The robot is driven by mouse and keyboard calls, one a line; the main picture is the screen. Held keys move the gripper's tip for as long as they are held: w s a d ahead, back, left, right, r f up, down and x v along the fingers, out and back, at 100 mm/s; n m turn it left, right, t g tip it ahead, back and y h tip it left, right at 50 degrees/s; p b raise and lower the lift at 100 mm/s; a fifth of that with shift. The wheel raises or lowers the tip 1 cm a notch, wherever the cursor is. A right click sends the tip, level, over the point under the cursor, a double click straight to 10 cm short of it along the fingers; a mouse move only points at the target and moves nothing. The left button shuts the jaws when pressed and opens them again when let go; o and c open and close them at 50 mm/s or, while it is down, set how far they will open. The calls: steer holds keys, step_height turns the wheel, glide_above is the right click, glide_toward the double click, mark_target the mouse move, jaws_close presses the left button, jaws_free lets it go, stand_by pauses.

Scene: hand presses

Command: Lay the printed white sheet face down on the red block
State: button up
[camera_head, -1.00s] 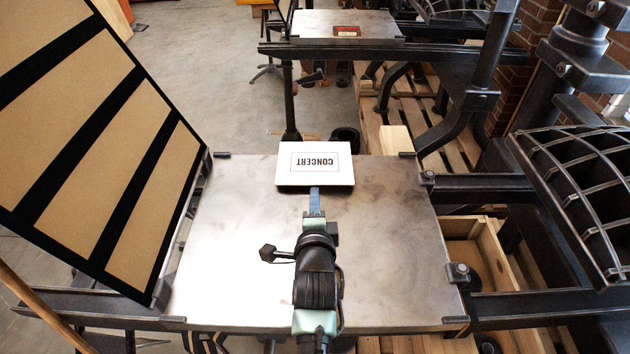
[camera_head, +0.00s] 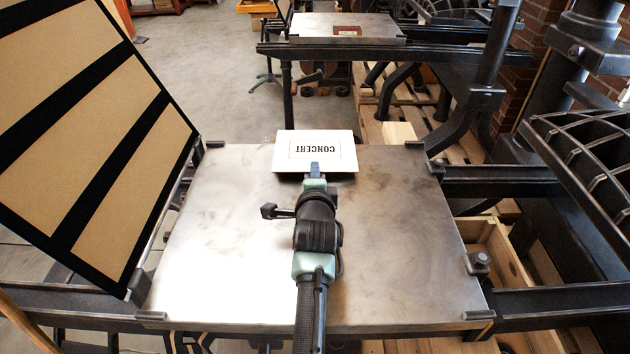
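The white sheet (camera_head: 290,161) shows its printed side, with CONCERT reading upside down in the head view. It is at the far edge of the near metal bed, apparently held above it. My gripper (camera_head: 315,168) meets the sheet's near edge and appears shut on it; the fingertips are small in view. A small dark red block (camera_head: 347,30) lies on the bed of the farther press (camera_head: 308,27), well beyond the sheet. The block's top detail is too small to read.
The near press bed (camera_head: 400,230) is bare under my arm. A black frame with tan panels (camera_head: 100,130) stands tilted at the left. Black ribbed ironwork (camera_head: 590,150) and a thick post (camera_head: 560,90) stand at the right. Grey floor (camera_head: 215,85) is open at the back left.

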steer(key=shift+w, duration=0.25)
jaws_close()
step_height(320, 180, up, 3)
steer(key=p, duration=0.2)
steer(key=shift+p, duration=0.35)
steer(key=shift+s, duration=0.15)
